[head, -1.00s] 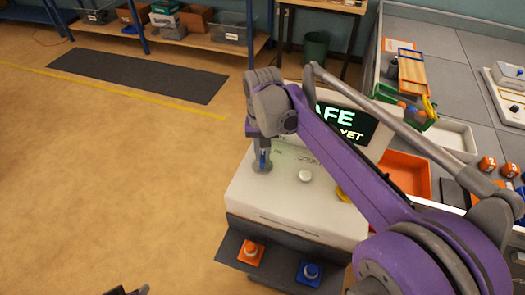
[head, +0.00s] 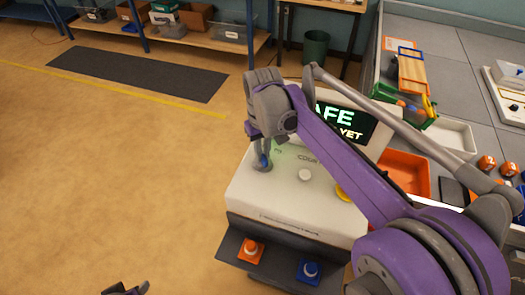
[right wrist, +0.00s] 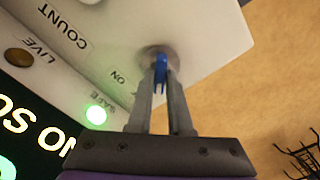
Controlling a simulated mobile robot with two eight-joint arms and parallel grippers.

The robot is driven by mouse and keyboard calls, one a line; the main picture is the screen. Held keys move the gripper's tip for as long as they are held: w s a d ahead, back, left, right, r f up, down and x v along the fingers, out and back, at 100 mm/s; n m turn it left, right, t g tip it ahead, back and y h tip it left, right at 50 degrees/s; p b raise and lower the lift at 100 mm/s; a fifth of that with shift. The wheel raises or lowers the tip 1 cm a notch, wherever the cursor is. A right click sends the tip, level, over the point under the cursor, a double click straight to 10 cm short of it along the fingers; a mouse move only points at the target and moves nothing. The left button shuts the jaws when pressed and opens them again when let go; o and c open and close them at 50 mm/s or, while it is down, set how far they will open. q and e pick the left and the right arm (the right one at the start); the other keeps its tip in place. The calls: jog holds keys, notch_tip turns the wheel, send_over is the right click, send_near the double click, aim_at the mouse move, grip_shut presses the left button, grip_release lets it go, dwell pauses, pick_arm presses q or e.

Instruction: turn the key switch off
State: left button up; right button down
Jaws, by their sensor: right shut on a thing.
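The key switch, with a blue key (right wrist: 160,66) in a round grey collar, sits at the corner of the white console (head: 277,200). An "ON" label is printed beside it. My right gripper (right wrist: 161,82) comes down over the switch and is shut on the blue key. In the head view, the right gripper (head: 262,158) and key are small and partly covered by the wrist. The "SAFE" lamp (right wrist: 96,115) glows green. The console screen (head: 343,123) is lit, its text partly hidden by my arm. My left gripper (head: 127,290) is barely in frame at the bottom.
A white knob (head: 305,175) and a yellow part (head: 342,194) are on the console top. An orange tray (head: 405,172) lies right. Floor at left is open.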

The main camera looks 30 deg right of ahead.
aim_at(263, 156)
jog(key=c, duration=0.8)
grip_release()
jog(key=shift+c, duration=0.2)
notch_tip(263, 156, up, 11)
jog(key=shift+p, duration=0.35)
jog(key=shift+f, duration=0.1)
